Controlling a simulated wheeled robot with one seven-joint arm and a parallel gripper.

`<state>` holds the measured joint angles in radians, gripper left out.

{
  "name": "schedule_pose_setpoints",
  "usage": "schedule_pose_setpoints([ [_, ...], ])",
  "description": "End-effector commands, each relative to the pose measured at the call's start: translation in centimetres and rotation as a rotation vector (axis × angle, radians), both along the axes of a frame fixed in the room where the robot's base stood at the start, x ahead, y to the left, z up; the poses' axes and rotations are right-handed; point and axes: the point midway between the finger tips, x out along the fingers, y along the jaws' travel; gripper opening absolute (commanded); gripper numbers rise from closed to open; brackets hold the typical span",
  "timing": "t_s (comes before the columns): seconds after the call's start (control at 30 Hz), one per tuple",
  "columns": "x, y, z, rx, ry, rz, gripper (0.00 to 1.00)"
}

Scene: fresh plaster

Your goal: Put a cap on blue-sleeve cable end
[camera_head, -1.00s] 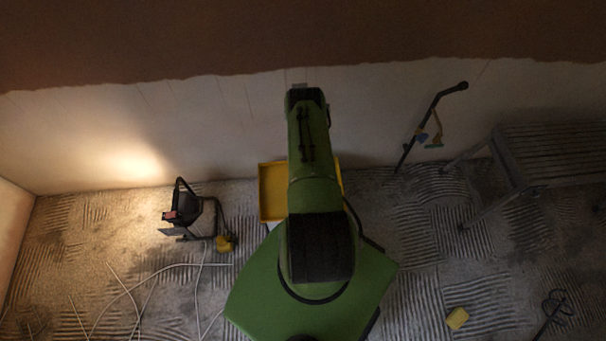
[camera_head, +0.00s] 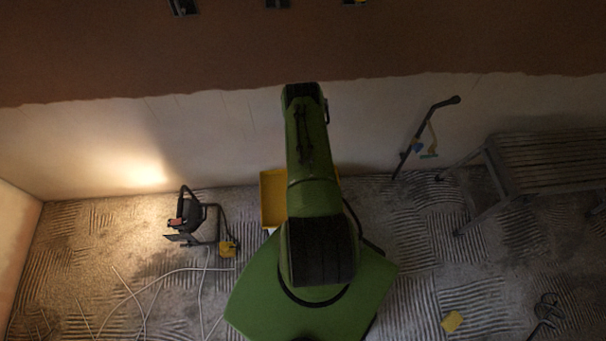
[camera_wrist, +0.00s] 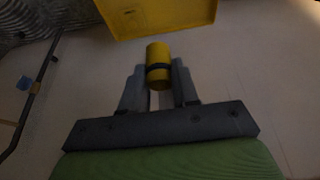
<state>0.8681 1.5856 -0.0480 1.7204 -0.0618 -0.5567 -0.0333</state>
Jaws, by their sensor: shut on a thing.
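In the wrist view my gripper (camera_wrist: 159,92) is shut on a yellow cap (camera_wrist: 158,55), a short cylinder with a dark band around its middle. The cap stands out beyond the fingertips. In the head view my green arm reaches up toward the wall, and its end hides the gripper and the cap. Dark wall boxes show at the top edge of the head view: one at the left (camera_head: 183,6), one in the middle (camera_head: 277,3), and one at the right (camera_head: 354,2) with a bit of yellow. No blue-sleeve cable end can be made out.
A yellow tray (camera_head: 272,190) stands by the wall behind my arm. A lit work lamp (camera_head: 190,215) stands to the left, with pale cables on the floor (camera_head: 150,287). A dark pole (camera_head: 420,140) leans on the wall; a slatted bench (camera_head: 545,155) stands at right.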

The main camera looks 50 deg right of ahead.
Motion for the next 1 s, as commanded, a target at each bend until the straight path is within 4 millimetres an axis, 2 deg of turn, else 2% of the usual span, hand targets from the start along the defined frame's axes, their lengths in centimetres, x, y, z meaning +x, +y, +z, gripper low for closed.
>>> schedule_pose_setpoints([
  [0.03,0.0,0.0,0.7,-0.001,-0.001,0.000,0.00],
  [1.0,0.0,0.0,8.6,-0.001,-0.001,0.000,0.00],
])
